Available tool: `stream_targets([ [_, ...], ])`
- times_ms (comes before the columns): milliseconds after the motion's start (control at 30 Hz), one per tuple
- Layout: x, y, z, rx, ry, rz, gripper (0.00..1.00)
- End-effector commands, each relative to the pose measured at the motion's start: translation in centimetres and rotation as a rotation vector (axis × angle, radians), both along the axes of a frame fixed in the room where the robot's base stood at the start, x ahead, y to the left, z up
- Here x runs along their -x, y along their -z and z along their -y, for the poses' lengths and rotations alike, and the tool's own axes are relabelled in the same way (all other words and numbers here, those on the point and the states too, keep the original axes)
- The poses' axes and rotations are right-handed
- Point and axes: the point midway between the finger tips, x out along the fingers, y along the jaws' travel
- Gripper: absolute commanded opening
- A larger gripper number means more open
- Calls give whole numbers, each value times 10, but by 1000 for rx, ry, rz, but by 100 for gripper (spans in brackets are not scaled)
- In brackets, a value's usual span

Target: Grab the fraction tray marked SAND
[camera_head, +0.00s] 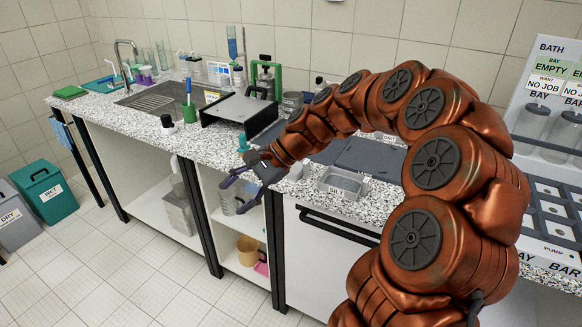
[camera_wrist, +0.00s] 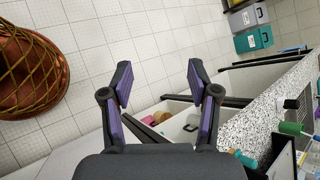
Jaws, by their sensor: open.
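No tray with a readable SAND label shows in either view. A small grey metal tray (camera_head: 343,182) with a label that seems to read SILT sits on the speckled counter, to the right of my gripper. My gripper (camera_head: 243,188) is in front of the counter's front edge, near the open shelves. In the wrist view my gripper (camera_wrist: 160,80) has its two purple-padded fingers spread apart, with only floor and shelving behind them. The gripper is open and empty. My arm hides part of the counter behind it.
The speckled counter (camera_head: 215,143) carries a balance-like black and silver device (camera_head: 240,112), a green-capped bottle and a sink (camera_head: 165,97). A bath station (camera_head: 545,130) stands at the right. Bins marked WET (camera_head: 45,190) and DRY (camera_head: 12,218) stand at left. The tiled floor (camera_head: 130,270) is clear.

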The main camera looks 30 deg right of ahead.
Motion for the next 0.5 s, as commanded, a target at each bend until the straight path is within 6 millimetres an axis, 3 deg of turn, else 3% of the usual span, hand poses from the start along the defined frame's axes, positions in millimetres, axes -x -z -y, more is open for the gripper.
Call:
stream_targets([
  [100,-39,3,46,-117,190,-51,60],
  [233,-71,13,105,-243,399,-109,60],
  [400,-97,36,197,-405,677,-185,60],
  [500,-100,54,248,-490,821,-225,60],
])
